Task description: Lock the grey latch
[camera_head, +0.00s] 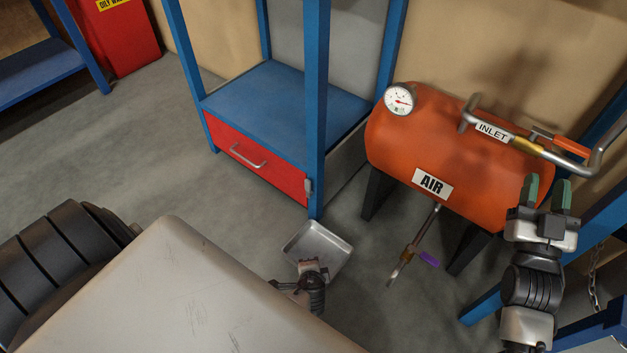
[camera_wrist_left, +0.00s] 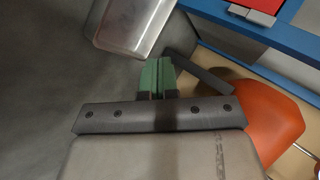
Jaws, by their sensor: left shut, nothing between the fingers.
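The grey latch (camera_head: 308,187) is small and sits at the right edge of the red drawer (camera_head: 255,158), against the blue front post of the cabinet. In the left wrist view, a grey piece (camera_wrist_left: 262,18) at the drawer's edge looks like this latch. Its exact position is too small to tell. My left gripper (camera_wrist_left: 158,76) has its green fingers together and empty, low near the metal tray and apart from the latch. In the head view its fingers are not clear. My right gripper (camera_head: 546,191) is open and empty in front of the orange tank.
The metal tray (camera_head: 320,246) lies on the floor below the cabinet's post. The orange air tank (camera_head: 430,140) with its gauge (camera_head: 399,98) and inlet pipe (camera_head: 492,130) stands right of the cabinet. A purple-handled valve (camera_head: 428,259) hangs under it. Floor left of the drawer is clear.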

